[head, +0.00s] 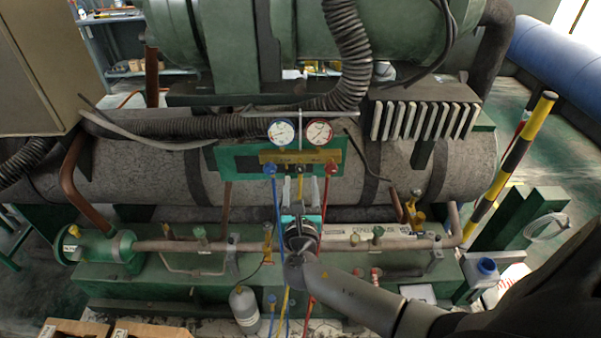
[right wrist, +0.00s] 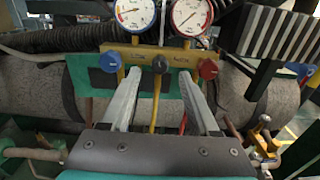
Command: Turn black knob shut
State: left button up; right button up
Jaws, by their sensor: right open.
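The black knob (right wrist: 159,64) sits at the middle of a yellow manifold block (right wrist: 140,51), between a blue knob (right wrist: 110,62) and a red knob (right wrist: 208,69). In the head view the manifold block (head: 285,157) is mounted on a green panel, and the black knob is small there. My right gripper (head: 300,184) points at the manifold from below and in front. In the right wrist view its two fingers (right wrist: 159,80) are spread, one on each side of the black knob, with nothing between them that they clearly touch. My left gripper is not in view.
Two gauges (head: 281,132) stand above the manifold. Blue, yellow and red hoses hang below it, close to my right arm. A copper pipe (head: 350,245) runs across beneath. A white bottle (head: 244,308) stands below, and a yellow-black post (head: 515,165) rises at the right.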

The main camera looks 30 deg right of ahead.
aim_at(300, 171)
jog(key=shift+x, duration=2.2)
grip_shut()
